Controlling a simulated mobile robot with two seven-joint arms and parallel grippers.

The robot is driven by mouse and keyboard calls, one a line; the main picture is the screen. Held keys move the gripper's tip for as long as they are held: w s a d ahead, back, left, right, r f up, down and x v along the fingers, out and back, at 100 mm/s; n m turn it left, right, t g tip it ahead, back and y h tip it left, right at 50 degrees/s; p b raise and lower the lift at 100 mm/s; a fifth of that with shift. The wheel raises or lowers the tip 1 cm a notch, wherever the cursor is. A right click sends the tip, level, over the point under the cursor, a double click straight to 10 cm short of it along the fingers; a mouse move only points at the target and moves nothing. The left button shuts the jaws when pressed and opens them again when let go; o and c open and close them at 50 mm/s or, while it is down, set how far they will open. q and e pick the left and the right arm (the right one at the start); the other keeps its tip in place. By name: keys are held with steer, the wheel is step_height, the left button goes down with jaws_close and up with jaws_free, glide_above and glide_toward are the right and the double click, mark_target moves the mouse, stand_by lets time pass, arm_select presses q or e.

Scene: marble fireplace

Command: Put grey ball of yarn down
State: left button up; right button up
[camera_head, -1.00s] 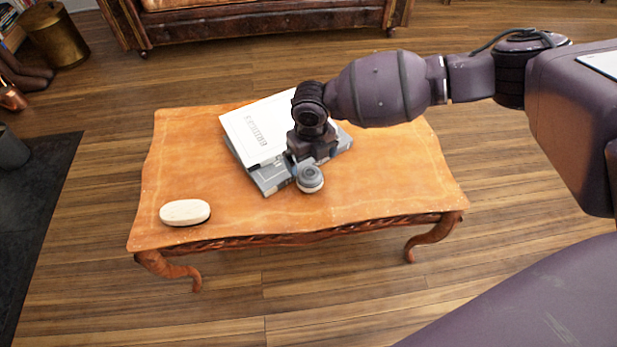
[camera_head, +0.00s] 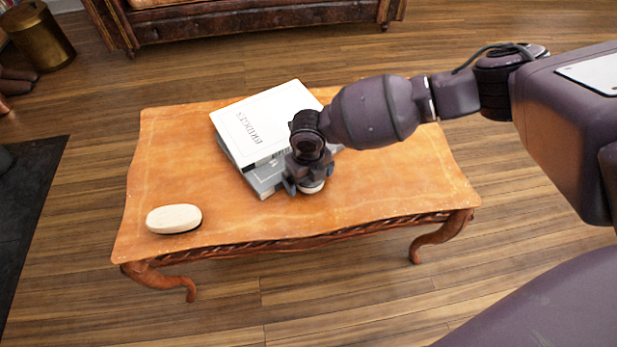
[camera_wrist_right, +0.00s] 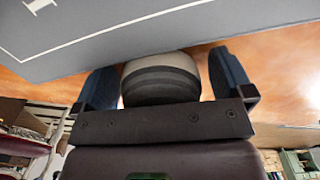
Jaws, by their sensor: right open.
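The grey ball of yarn (camera_head: 313,187) sits at the front edge of the books on the wooden table, mostly hidden under my right gripper (camera_head: 304,186) in the head view. In the right wrist view the ball (camera_wrist_right: 160,80) shows grey with darker bands, between the two fingers of my right gripper (camera_wrist_right: 163,78). The right gripper is open, with a gap visible between each finger and the ball. My left gripper is in neither view.
A white book (camera_head: 262,120) and a grey book (camera_head: 264,180) are stacked on the wooden table (camera_head: 215,215). A pale oval object (camera_head: 174,218) lies at the table's front left. The table's right side is clear. A sofa (camera_head: 250,20) stands behind.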

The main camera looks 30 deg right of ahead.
steer(key=shift+r, duration=0.1)
steer(key=shift+c, duration=0.4)
steer(key=c, duration=1)
